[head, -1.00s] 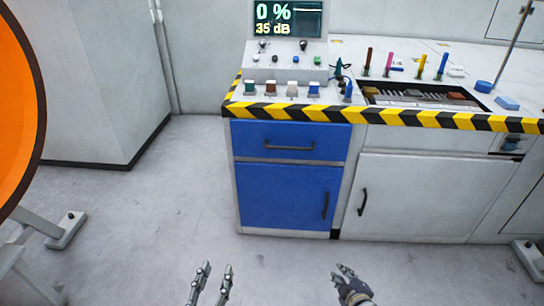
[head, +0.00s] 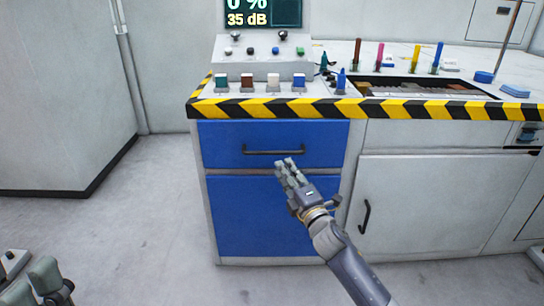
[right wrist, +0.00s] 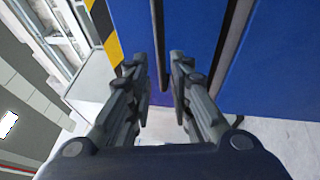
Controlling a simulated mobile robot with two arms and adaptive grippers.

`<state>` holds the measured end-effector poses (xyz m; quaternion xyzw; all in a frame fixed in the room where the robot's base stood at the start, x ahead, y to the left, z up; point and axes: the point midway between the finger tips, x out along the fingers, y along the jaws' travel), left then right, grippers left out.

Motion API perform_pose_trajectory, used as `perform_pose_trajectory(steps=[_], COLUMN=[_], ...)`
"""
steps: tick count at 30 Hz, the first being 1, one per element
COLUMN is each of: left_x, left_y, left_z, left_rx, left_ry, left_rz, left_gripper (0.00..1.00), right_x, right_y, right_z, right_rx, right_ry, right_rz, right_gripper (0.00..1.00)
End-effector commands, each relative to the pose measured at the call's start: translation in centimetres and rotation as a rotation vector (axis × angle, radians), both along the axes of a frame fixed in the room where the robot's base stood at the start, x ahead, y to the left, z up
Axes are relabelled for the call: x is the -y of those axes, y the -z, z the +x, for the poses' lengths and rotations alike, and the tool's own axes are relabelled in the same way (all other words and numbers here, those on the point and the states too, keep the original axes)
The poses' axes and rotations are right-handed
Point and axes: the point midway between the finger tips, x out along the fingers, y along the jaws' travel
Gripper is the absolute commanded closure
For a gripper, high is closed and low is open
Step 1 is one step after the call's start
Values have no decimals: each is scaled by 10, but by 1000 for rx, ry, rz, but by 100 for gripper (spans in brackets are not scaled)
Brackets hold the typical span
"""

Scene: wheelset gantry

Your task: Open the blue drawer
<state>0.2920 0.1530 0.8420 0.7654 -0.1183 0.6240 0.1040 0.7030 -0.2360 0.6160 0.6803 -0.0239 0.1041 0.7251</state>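The blue drawer (head: 222,138) is the upper front of the cabinet's left part and looks shut. Its dark bar handle (head: 262,152) runs level across it. My right gripper (head: 287,163) is just below the handle's right half in the head view. In the right wrist view, my right gripper (right wrist: 156,64) is open. The handle (right wrist: 159,40) shows between its two fingers against the drawer front (right wrist: 190,22); no grip is seen. My left gripper (head: 36,276) is at the lower left corner, partly cut off, its fingers apart and empty.
A blue door (head: 250,215) is below the drawer and a white door (head: 430,205) with a dark handle is to the right. The striped counter edge (head: 270,108) juts above. A control panel (head: 262,68) stands on top. Floor is clear at left.

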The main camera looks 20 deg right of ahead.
Motion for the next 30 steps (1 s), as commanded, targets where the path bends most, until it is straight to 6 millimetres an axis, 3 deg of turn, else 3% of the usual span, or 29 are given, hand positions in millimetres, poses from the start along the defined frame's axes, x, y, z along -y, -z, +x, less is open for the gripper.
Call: perform_pose_trajectory(steps=[5, 15, 28, 30], left_x=[0, 2, 2, 2], left_y=[10, 3, 0, 0], left_z=[1, 5, 6, 6], left_rx=[4, 51, 61, 61], left_ry=[-1, -3, -3, -3], left_rz=[1, 6, 7, 7], left_gripper=[60, 60, 60, 60], right_x=[-3, -9, -10, -10], right_y=[-4, -11, -14, -14], right_z=[32, 76, 84, 84], right_rx=[2, -1, -2, -2], right_ry=[1, 0, 0, 0], right_rz=[0, 2, 2, 2], right_gripper=[80, 80, 80, 94])
